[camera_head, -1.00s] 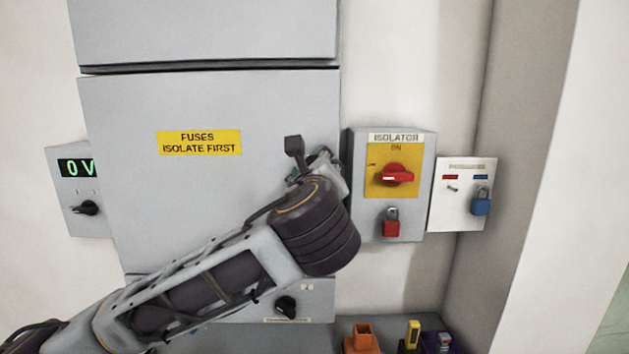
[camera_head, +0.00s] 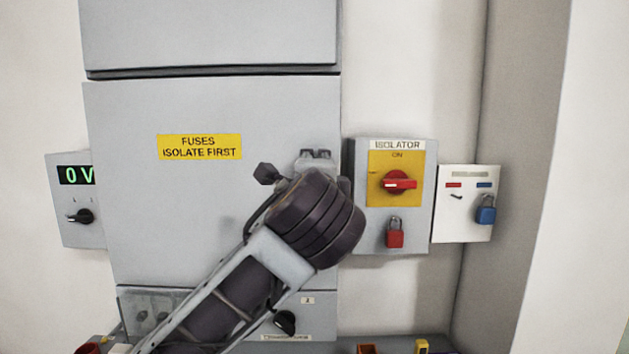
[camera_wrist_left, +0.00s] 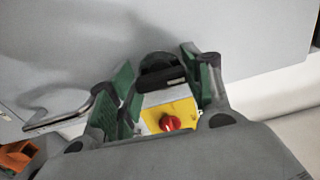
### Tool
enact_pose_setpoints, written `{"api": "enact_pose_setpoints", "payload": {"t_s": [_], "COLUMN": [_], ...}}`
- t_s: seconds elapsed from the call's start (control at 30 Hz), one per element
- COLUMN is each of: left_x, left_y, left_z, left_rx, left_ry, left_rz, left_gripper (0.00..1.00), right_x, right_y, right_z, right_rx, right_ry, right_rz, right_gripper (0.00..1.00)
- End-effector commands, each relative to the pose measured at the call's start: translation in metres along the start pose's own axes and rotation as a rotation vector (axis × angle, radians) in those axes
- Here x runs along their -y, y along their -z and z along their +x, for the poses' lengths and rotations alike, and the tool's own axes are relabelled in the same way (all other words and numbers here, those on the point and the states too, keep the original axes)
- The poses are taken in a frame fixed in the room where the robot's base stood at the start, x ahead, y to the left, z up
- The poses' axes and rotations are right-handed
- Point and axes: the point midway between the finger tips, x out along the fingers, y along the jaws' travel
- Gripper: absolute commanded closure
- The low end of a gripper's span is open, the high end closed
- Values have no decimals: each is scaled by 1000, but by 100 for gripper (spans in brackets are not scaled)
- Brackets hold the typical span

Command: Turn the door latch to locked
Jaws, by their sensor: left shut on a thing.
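The grey door (camera_head: 210,220) carries a yellow sign reading "FUSES ISOLATE FIRST" (camera_head: 200,147). The door latch (camera_wrist_left: 160,72) is a dark round-topped knob on the door, seen in the left wrist view between the green finger pads. My left gripper (camera_wrist_left: 158,66) is shut on it. In the head view my left gripper (camera_head: 318,158) is at the door's right edge, and my wrist hides the latch. I cannot read the latch's position or any marking on it. My right gripper is not in view.
Right of the door is the isolator box (camera_head: 360,228) with a red handle (camera_head: 400,184) and a red padlock (camera_head: 394,234). Beyond it a white panel (camera_head: 455,225) holds a blue padlock (camera_head: 486,211). A 0 V meter box (camera_head: 75,235) is at left.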

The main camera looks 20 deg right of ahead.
Motion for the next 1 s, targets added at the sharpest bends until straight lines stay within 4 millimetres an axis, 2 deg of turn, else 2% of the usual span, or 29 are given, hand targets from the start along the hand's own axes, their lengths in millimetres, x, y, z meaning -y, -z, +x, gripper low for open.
{"api": "enact_pose_setpoints", "payload": {"t_s": [0.4,0.6,0.63,0.77,0.8,1.0], "left_x": [-1,-1,-1,-1,-1,-1], "left_y": [0,0,0,0,0,0], "left_z": [0,0,1,0,0,0], "left_rx": [2,1,1,1,1,1], "left_ry": [-2,-3,-3,-2,-2,-1], "left_rz": [-64,-63,-63,-62,-62,-61], "left_gripper": [74,74,48,31,29,29], "right_x": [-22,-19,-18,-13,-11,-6], "right_y": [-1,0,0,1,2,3], "right_z": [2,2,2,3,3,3], "right_rx": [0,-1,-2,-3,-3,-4], "right_ry": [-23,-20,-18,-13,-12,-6], "right_rz": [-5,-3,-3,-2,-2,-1], "right_gripper": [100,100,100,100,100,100]}}
